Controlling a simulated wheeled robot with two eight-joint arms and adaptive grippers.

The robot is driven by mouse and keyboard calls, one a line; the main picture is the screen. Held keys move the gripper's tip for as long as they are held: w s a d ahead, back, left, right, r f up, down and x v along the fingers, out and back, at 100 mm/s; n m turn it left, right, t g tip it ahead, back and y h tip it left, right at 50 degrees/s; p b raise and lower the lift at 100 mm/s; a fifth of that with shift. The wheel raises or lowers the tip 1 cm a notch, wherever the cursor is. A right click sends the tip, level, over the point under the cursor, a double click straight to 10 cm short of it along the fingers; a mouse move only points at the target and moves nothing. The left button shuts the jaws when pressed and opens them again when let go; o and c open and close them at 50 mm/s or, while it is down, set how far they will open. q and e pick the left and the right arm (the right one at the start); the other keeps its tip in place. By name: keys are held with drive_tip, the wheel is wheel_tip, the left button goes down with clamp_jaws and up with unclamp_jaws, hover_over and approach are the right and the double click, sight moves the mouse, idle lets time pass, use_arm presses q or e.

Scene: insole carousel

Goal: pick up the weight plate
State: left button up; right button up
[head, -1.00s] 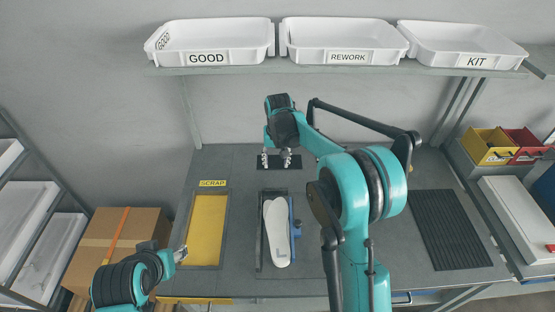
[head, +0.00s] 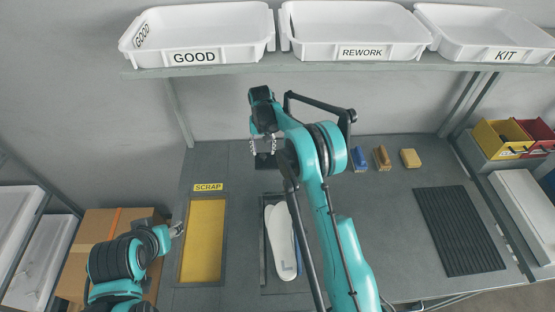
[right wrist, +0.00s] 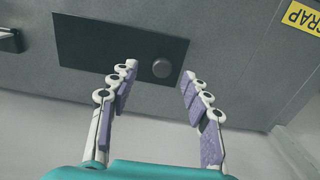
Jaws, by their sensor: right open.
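My right gripper (head: 263,147) is open and empty, fingers pointing down near the back of the bench. In the right wrist view its fingers (right wrist: 158,82) are spread at the edge of a flat black rectangle (right wrist: 100,45). A small round dark disc (right wrist: 162,68) sits on the rectangle, between the finger lines and slightly beyond the tips. I cannot tell whether the disc, the rectangle or both are the weight plate. In the head view the rectangle (head: 265,162) is partly hidden by the gripper. My left gripper (head: 177,229) is by the scrap area, its opening unclear.
A yellow SCRAP area (head: 204,240) lies left of a white insole (head: 280,240) in a dark tray, partly covered by my right arm. Blue, brown and yellow blocks (head: 382,158) stand at the back. A ribbed black mat (head: 460,230) lies right. White bins (head: 200,40) line the shelf above.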

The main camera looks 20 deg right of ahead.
sight(263, 155)
drive_tip(key=f, duration=0.2)
drive_tip(key=f+b, duration=0.1)
drive_tip(key=f, duration=0.2)
drive_tip(key=shift+w+a, duration=0.15)
drive_tip(key=shift+w, duration=0.05)
clamp_jaws()
drive_tip(key=shift+r, duration=0.1)
